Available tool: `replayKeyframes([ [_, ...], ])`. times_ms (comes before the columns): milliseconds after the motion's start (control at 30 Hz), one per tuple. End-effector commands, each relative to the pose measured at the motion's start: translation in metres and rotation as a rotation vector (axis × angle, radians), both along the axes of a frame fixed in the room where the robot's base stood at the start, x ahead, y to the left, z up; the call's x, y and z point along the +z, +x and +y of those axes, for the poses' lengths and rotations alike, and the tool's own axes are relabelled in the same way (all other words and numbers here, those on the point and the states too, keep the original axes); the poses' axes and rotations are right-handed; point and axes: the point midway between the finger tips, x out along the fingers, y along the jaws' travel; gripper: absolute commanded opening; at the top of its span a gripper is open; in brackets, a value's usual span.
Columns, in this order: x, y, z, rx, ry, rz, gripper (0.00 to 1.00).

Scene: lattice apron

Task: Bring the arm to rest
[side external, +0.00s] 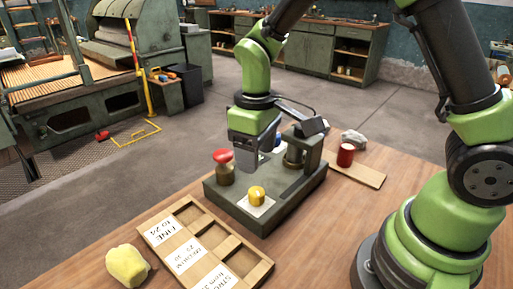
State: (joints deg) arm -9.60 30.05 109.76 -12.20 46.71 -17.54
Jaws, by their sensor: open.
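My gripper (254,160) points down over a dark grey bench device (262,221), close to its middle. It is open, and no object shows between its fingers. The fingertips are partly hidden, so I cannot tell whether they touch the device. My green and black arm reaches over from its base at the right of the table.
The device carries a red-topped knob (222,157), a yellow cylinder (257,195) on a white pad, and a dark post (296,155). A labelled wooden tray (262,268), yellow lump (127,264), red cylinder (345,155) on a board (368,177), and grey lump (354,138) lie around it.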

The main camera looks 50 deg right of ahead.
Motion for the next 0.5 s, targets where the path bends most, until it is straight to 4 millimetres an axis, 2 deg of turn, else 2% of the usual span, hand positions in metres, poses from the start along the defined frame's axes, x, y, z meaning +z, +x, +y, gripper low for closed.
replayKeyframes([
  [367,0.005,0.000,0.000,0.000,0.000,0.000,0.61],
  [500,0.020,-0.004,-0.002,-0.034,0.014,-0.033,0.61],
])
